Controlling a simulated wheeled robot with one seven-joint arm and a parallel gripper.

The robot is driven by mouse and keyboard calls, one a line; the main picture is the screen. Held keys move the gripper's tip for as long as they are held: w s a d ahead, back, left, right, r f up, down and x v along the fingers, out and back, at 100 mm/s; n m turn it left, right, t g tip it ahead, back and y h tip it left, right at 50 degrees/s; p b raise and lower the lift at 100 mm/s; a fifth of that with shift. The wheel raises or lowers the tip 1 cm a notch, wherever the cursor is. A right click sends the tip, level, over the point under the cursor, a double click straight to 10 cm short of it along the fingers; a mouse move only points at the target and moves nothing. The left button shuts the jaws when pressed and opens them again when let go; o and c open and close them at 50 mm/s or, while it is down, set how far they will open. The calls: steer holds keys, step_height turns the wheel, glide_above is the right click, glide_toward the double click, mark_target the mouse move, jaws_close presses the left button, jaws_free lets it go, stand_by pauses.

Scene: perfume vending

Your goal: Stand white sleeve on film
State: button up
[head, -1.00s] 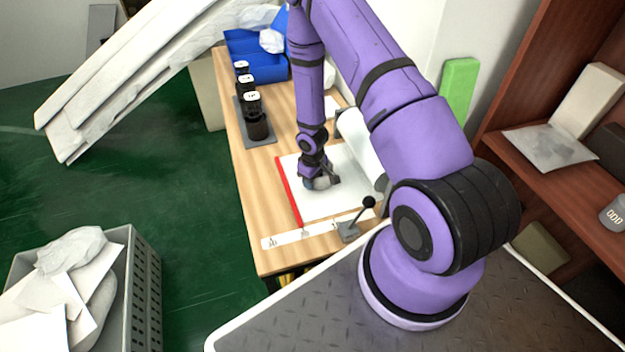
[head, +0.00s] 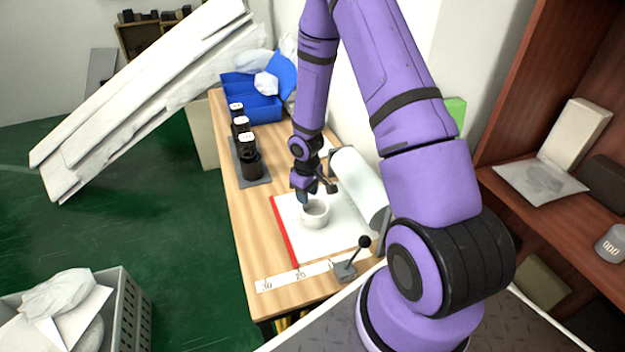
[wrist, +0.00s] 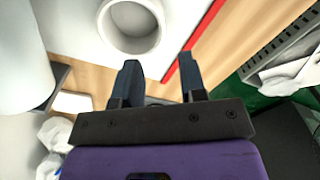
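The white sleeve (head: 316,215), a short open ring, stands upright on the white film (head: 340,240), near the film's left side. In the wrist view the sleeve (wrist: 104,28) shows its open top at the upper edge, beyond my fingertips. My gripper (head: 316,190) is just behind the sleeve in the head view. In the wrist view my gripper (wrist: 160,72) has its two dark fingers spread wide with nothing between them. The sleeve appears apart from the fingers. The film has a red strip (head: 284,232) along its left edge.
A white film roll (head: 362,186) lies right of the sheet. A small lever (head: 346,270) stands at the front. Black cylinders (head: 250,160) stand on a grey tray at the left, before blue bins (head: 250,105). A white slab (head: 140,95) slants over the floor at left.

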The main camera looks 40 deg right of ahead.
steer(key=s+a+r+m+t+h, duration=0.1)
steer(key=s+r, duration=0.1)
steer(key=r, duration=1.3)
steer(key=s+a+r+m+t+h, duration=0.1)
steer(key=s+a+r+t, duration=0.1)
steer(key=r, duration=1.3)
steer(key=s+a+r+t+y, duration=0.1)
steer(key=s+a+r, duration=0.2)
steer(key=s+r, duration=0.4)
steer(key=s+a+r+m+t+y, duration=0.1)
steer(key=s+a+r, duration=0.2)
steer(key=s+r, duration=0.5)
steer(key=s, duration=0.5)
steer(key=shift+s+a+r, duration=0.15)
steer(key=shift+s+r, duration=0.05)
steer(key=shift+r, duration=0.1)
